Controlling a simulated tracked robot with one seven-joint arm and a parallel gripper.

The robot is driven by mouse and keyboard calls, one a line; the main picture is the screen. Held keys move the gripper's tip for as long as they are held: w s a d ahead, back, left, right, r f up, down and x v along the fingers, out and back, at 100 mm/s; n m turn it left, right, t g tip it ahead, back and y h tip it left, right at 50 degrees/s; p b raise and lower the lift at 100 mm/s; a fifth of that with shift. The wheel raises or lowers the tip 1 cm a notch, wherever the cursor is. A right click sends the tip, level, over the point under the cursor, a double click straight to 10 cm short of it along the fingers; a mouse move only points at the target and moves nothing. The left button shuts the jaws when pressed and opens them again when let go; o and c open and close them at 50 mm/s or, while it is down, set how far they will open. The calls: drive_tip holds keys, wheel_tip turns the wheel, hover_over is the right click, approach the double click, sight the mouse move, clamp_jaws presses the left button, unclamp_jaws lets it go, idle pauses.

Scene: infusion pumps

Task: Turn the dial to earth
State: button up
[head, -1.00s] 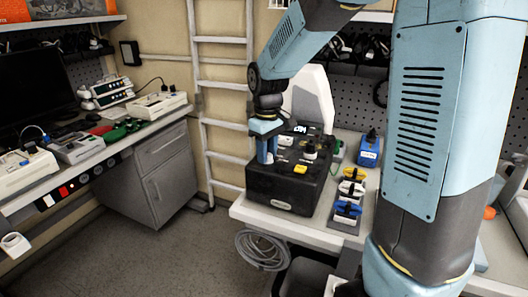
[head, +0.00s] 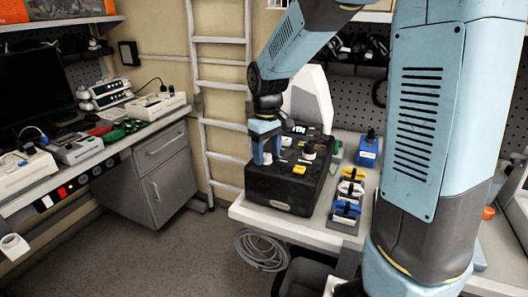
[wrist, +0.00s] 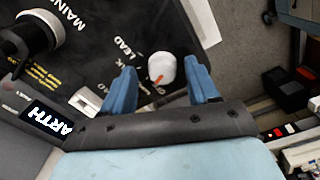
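A black tester box (head: 282,206) stands at the left end of the bench, with my gripper (head: 265,158) low over its top. In the wrist view, a small white dial (wrist: 162,69) with a red pointer mark lies between the two blue fingertips of my gripper (wrist: 161,84). The fingers are open, with a visible gap on each side of the dial. The lettering "LEAD" (wrist: 124,47) is beside it.
Blue and yellow clamps (head: 348,192) stand right of the box.

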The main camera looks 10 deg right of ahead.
sight(267, 155)
drive_tip(key=shift+a, duration=0.1)
drive_tip(key=shift+r, duration=0.3)
wheel_tip(267, 155, up, 13)
idle(0.4)
drive_tip(key=s+d+m+t, duration=0.2)
drive_tip(key=s+d, duration=0.3)
drive_tip(key=s, duration=0.5)
drive_tip(key=s+d+m+t, duration=0.3)
drive_tip(key=s+d, duration=0.3)
drive_tip(key=s, duration=0.5)
drive_tip(key=shift+s+f+m+t, duration=0.2)
drive_tip(key=shift+f+m+t, duration=0.1)
drive_tip(key=shift+m, duration=0.6)
